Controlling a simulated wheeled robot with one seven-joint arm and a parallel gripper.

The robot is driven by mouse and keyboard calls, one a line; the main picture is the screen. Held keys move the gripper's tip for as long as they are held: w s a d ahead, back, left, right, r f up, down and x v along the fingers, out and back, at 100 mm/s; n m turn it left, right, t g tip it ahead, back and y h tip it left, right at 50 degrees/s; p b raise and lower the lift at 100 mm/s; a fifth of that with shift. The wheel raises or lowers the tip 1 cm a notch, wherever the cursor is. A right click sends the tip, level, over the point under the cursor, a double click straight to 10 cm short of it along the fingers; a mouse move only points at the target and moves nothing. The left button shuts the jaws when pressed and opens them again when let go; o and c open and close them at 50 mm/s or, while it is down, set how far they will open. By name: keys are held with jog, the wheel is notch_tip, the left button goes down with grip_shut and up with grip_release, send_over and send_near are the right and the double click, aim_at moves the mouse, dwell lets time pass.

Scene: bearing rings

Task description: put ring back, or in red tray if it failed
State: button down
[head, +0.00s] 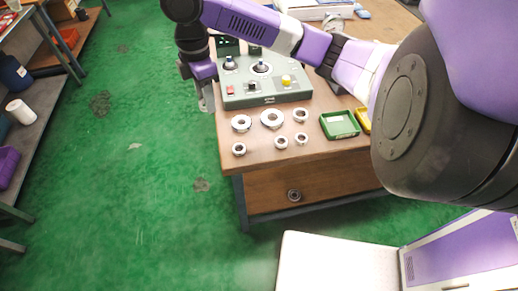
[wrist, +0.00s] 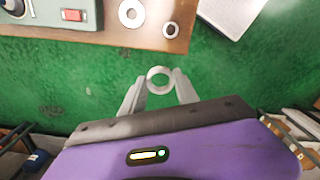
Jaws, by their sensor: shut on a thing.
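My gripper (wrist: 160,86) is shut on a pale metal ring (wrist: 160,92), held between the fingertips over the green floor in the wrist view. In the head view my gripper (head: 206,103) hangs just off the table's left edge; the held ring cannot be made out there. Several other metal rings lie in two rows on the wooden table, among them a large one (head: 272,125) in the back row and a small one (head: 239,154) at front left. A red container (head: 68,38) is on the shelf at far left; I cannot tell if it is the red tray.
A grey-green test box (head: 265,100) with dials, a red switch and a yellow button stands behind the rings. A green tray (head: 339,133) and a yellow tray (head: 363,122), partly hidden by my arm, are to their right. Open green floor (head: 130,200) lies left of the table.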

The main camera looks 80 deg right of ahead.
aim_at(260, 147)
jog(key=s+d+n, duration=0.3)
jog(key=s, duration=1)
jog(key=f+b, duration=0.1)
jog(key=f, duration=1.8)
jog(key=shift+s+d+b, duration=0.15)
jog(key=shift+s+b, duration=0.05)
jog(key=shift+b, duration=0.15)
jog(key=shift+f, duration=0.2)
jog(key=c, duration=1.4)
grip_release()
jog(key=o, duration=0.5)
